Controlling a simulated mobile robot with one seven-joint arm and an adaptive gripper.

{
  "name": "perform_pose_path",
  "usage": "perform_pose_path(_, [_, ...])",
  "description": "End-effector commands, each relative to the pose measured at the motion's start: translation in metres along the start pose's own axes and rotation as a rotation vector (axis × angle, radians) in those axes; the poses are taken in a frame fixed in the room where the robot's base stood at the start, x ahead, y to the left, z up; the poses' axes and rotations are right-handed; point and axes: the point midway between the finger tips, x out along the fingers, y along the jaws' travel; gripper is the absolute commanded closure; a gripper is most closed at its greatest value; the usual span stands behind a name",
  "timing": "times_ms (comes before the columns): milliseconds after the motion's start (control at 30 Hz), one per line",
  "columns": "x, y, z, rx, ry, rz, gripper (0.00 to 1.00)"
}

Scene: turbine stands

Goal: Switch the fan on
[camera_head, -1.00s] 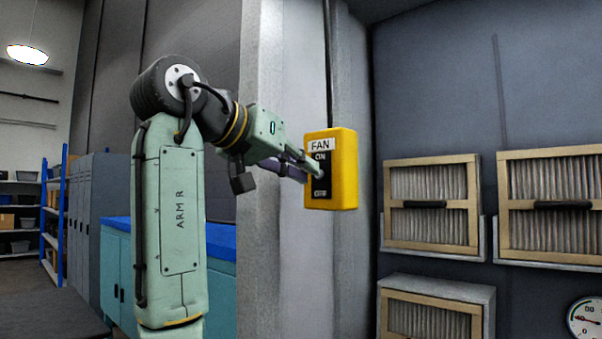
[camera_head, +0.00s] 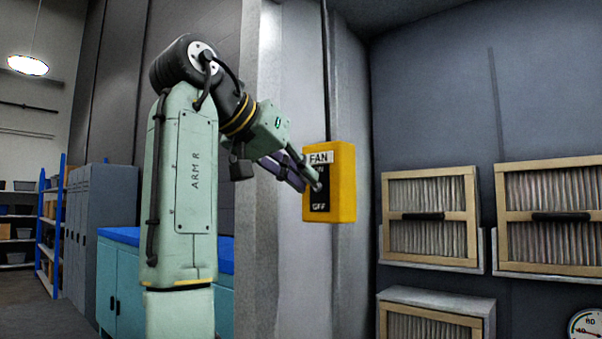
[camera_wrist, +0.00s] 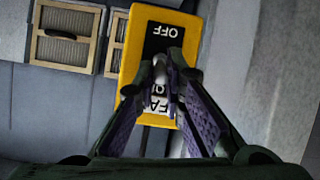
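The yellow fan switch box (camera_head: 343,188) is on the grey pillar, with a FAN label above a black plate marked ON at the top and OFF at the bottom. My gripper (camera_head: 312,188) is at the front of this plate, its tips over the upper part and partly hiding ON. In the wrist view the box (camera_wrist: 140,60) appears upside down, with OFF at the top. There my gripper's purple-padded fingers (camera_wrist: 168,65) have a gap along their length and come close together at the tips.
The grey pillar (camera_head: 293,260) stands right behind my gripper. Framed filters (camera_head: 430,190) hang on the wall to the right, with a gauge (camera_head: 586,323) below. A teal cabinet with a blue top (camera_head: 120,236), grey lockers (camera_head: 88,225) and shelves are at the left.

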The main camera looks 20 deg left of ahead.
Motion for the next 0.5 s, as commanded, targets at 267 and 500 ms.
perform_pose_path(267, [0.0002, -0.0006, 0.0002, -0.001, 0.000, -0.001, 0.71])
perform_pose_path(500, [0.0001, -0.0003, 0.0000, 0.000, 0.001, 0.000, 0.69])
